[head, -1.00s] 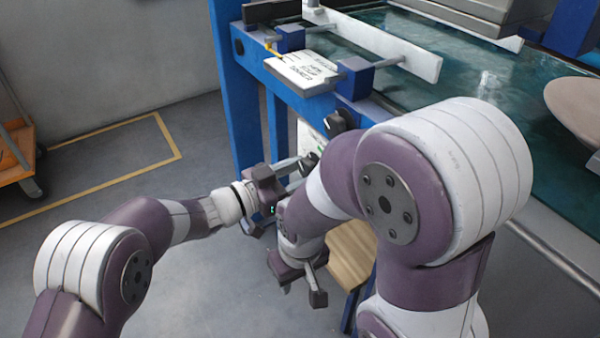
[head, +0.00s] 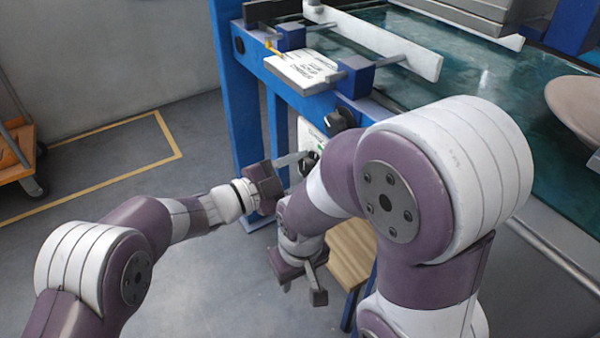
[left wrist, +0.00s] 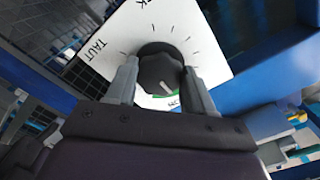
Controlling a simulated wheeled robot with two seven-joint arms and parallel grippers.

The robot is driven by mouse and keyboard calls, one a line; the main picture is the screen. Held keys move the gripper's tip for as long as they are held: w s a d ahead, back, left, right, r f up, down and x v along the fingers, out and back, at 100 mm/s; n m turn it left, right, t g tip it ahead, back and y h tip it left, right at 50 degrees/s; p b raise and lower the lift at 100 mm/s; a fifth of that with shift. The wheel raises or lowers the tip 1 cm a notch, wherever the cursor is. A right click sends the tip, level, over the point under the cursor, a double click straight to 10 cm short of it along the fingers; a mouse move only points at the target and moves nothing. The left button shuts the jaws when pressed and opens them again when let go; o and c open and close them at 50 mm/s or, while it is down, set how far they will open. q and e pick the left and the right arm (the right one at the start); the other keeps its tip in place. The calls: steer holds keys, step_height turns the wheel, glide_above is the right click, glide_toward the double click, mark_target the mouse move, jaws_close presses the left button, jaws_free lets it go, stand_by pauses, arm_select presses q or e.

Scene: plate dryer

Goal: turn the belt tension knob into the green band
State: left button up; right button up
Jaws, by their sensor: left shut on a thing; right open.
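The belt tension knob (left wrist: 160,68) is black and round, on a white dial plate (left wrist: 208,45) with tick marks and the word TAUT. In the left wrist view a pale mark on the knob points down toward a green band (left wrist: 164,96), which is partly hidden below the knob. My left gripper (left wrist: 160,76) is shut on the knob, one finger on each side. In the head view my left gripper (head: 292,160) reaches the knob (head: 309,161) below the blue frame. My right gripper (head: 303,277) is open and empty, pointing down, lower in the picture.
Another black knob (head: 340,121) sits on the blue frame (head: 235,100) above the dial. A white lettered block (head: 304,72) lies on top of the frame. A wooden surface (head: 350,252) is beside my right gripper. Open floor (head: 120,235) lies to the left.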

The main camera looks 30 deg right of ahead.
arm_select(q)
steer(key=shift+m+b, duration=0.85)
steer(key=shift+m, duration=1.45)
steer(key=o, duration=1)
steer(key=shift+a+r, duration=0.1)
steer(key=shift+a, duration=0.1)
steer(key=a+p, duration=0.1)
steer(key=a, duration=0.3)
steer(key=a+p, duration=0.2)
steer(key=a, duration=0.2)
steer(key=s+a+p, duration=0.1)
steer(key=a+p, duration=0.1)
steer(key=a, duration=0.2)
steer(key=shift+a, duration=0.2)
